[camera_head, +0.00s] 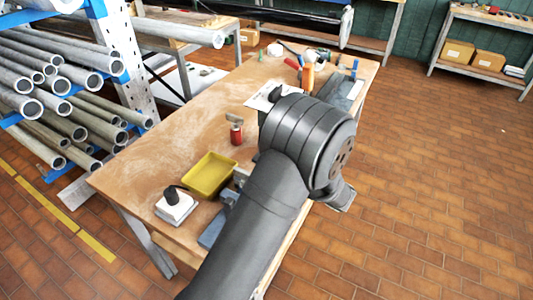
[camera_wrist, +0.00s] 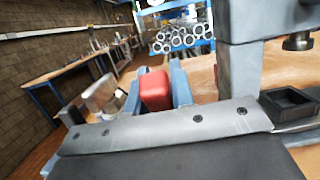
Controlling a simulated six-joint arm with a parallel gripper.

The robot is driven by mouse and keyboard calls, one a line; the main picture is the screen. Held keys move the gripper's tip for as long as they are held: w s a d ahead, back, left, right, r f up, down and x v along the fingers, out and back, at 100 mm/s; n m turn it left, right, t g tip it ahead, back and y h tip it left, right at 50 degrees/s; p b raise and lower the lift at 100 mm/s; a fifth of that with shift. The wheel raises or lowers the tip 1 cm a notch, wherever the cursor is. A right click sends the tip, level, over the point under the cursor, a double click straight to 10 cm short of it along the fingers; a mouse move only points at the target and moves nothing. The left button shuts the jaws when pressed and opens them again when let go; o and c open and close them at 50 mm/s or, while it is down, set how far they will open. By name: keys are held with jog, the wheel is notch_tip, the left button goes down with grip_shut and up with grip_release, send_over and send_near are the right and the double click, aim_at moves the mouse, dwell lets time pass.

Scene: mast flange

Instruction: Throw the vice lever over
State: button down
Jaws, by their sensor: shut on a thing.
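In the wrist view a red block-like grip (camera_wrist: 156,90), which looks like the vice lever's end, stands upright between two blue-grey pieces. My gripper (camera_wrist: 157,84) is shut on it, as far as this close view shows. A dark plate edged with a grey screwed strip fills the lower part and hides what lies below. In the head view a blue-grey part of the vice (camera_head: 213,232) shows at the bench's near edge. My arm hides the rest of the vice, the lever and my gripper there.
On the workbench (camera_head: 150,165) a yellow tray (camera_head: 209,176), a white block with a black knob (camera_head: 175,206) and a red can (camera_head: 236,134) stand left of my arm. Tools lie at the far end. A pipe rack (camera_head: 60,90) stands at left; the floor at right is clear.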

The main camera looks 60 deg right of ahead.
jog(key=shift+s+f+t, duration=0.4)
jog(key=shift+s+t, duration=0.45)
jog(key=shift+t, duration=0.15)
jog(key=c, duration=1.2)
grip_release()
jog(key=shift+c, duration=0.2)
